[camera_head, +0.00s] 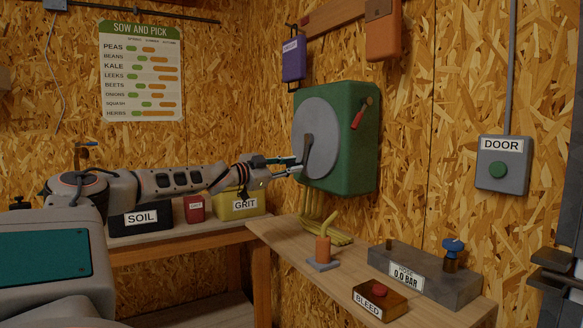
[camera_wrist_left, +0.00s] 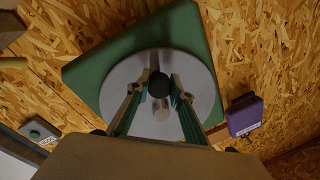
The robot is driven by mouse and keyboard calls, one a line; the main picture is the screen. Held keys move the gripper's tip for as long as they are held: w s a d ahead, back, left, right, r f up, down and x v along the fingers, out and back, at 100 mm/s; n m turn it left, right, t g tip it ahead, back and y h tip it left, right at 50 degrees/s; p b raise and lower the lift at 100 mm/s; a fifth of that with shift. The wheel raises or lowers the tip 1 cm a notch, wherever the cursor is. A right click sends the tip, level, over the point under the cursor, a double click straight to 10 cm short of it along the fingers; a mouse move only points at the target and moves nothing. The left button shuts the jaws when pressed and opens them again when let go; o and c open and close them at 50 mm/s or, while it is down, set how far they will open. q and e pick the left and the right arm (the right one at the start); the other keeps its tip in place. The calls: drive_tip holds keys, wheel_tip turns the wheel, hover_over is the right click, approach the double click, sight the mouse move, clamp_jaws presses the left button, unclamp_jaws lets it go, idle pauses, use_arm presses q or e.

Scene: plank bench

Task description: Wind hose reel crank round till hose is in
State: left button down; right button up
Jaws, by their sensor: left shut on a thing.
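The hose reel is a green wall box (camera_head: 352,130) with a round grey disc (camera_head: 312,110) on its face. A dark grey crank arm (camera_head: 306,152) is on the disc, and its black knob (camera_wrist_left: 158,84) shows in the left wrist view. My left gripper (camera_head: 293,168) is shut on the crank knob, with one finger on each side of it in the left wrist view (camera_wrist_left: 160,88). The yellow hose (camera_head: 314,205) hangs below the reel and lies in loops on the bench. My right gripper is not in view.
SOIL (camera_head: 140,218) and GRIT (camera_head: 240,205) boxes stand left. A purple box (camera_head: 293,60) hangs near the reel.

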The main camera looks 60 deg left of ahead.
use_arm(q)
drive_tip(key=c, duration=1.8)
unclamp_jaws()
drive_tip(key=shift+a, duration=0.1)
drive_tip(key=shift+s+r, duration=0.15)
drive_tip(key=shift+s, duration=0.55)
drive_tip(key=shift+s+d+f, duration=0.1)
drive_tip(key=shift+s+f, duration=0.05)
drive_tip(key=shift+s, duration=1.6)
drive_tip(key=shift+s+d+f, duration=0.1)
drive_tip(key=shift+s+d, duration=0.05)
drive_tip(key=shift+s, duration=1.65)
drive_tip(key=shift+s+d+f, duration=0.1)
drive_tip(key=shift+s+f, duration=0.05)
drive_tip(key=shift+s, duration=1.6)
